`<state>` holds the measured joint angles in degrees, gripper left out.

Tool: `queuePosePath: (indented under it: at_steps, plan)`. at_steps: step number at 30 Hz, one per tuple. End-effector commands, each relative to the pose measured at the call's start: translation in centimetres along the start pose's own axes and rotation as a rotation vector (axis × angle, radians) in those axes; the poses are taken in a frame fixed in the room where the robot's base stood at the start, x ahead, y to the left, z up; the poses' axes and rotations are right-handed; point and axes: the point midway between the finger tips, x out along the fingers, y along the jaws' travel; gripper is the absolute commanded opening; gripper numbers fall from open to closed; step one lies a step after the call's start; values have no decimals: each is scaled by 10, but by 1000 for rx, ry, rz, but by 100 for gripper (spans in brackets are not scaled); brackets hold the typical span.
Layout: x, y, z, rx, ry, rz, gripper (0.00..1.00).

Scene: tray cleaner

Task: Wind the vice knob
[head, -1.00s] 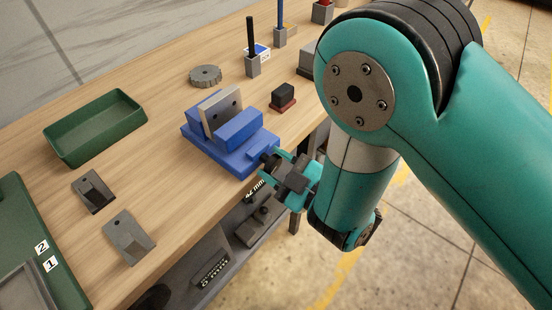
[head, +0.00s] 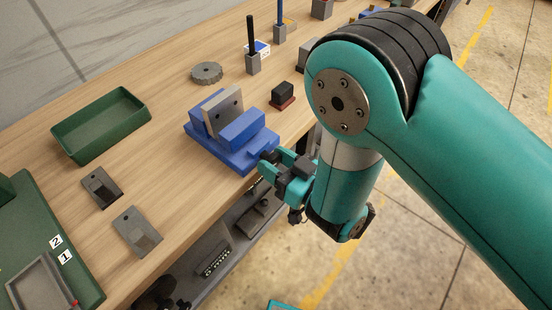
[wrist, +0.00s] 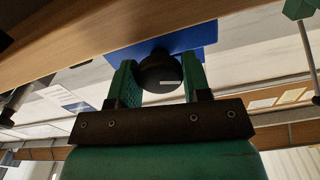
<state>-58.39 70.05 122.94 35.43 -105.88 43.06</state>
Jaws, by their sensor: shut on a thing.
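The blue vice (head: 234,132) stands at the front edge of the wooden bench, with a grey plate (head: 222,110) upright between its jaws. My gripper (head: 267,170) is at the vice's front end, just off the bench edge. In the wrist view the black round vice knob (wrist: 160,73) sits between the two green fingers of my gripper (wrist: 155,80), which are shut on it. A pale mark shows on the knob's face. The head view mostly hides the knob behind the fingers.
A green tray (head: 62,146) and two grey brackets (head: 137,232) lie left of the vice. A round grey gear (head: 206,73) and a small black block (head: 283,94) are behind it. A shelf (head: 215,245) with parts runs below the bench.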

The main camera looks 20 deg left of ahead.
Motion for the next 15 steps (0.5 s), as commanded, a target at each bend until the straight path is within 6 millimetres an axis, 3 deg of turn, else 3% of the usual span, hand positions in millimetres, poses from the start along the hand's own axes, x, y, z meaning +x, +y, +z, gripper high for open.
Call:
queuePosePath:
  at_steps: [15]
  plan:
    - [-2, 0, 4, 34, -11, 1, 20]
